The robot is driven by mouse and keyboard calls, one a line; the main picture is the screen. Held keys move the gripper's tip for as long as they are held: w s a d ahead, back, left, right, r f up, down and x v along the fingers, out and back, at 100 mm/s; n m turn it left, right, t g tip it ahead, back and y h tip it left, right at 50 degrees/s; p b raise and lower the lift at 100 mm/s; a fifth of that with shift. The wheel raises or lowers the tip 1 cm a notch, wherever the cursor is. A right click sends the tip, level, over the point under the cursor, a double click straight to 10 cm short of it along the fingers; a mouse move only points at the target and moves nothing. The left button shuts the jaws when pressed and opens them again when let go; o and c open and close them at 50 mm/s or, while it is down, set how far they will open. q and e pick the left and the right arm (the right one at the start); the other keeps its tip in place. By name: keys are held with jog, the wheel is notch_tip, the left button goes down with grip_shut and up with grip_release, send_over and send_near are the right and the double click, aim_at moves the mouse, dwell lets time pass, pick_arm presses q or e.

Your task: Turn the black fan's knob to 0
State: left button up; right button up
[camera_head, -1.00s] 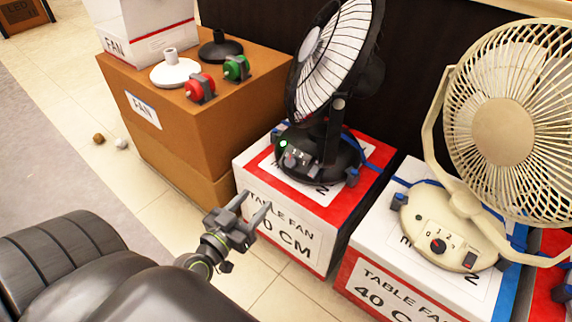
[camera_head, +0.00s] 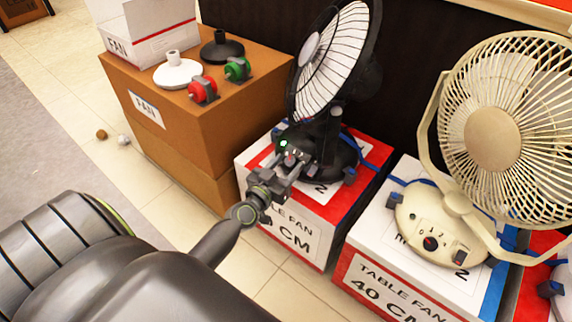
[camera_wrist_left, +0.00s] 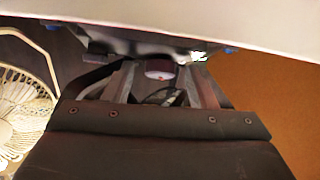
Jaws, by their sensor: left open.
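The black fan (camera_head: 331,125) stands upright on a red and white box, with its control panel facing me and a green light lit on it. My left gripper (camera_head: 292,162) is at the front of this panel and covers part of it. It is open. In the left wrist view, the black fan's knob (camera_wrist_left: 160,70), round with a pale face and a reddish part, shows between the two spread fingers (camera_wrist_left: 165,82). I cannot tell whether the fingers touch the knob, and its pointer is not readable. My right gripper is not in view.
A cream fan (camera_head: 490,140) with its own knob (camera_head: 430,243) stands on the box to the right. A brown carton (camera_head: 205,125) at the left holds red and green motors and two fan stands. Tiled floor lies in front of the boxes.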

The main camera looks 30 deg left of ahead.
pick_arm(q)
jog(key=c, duration=1)
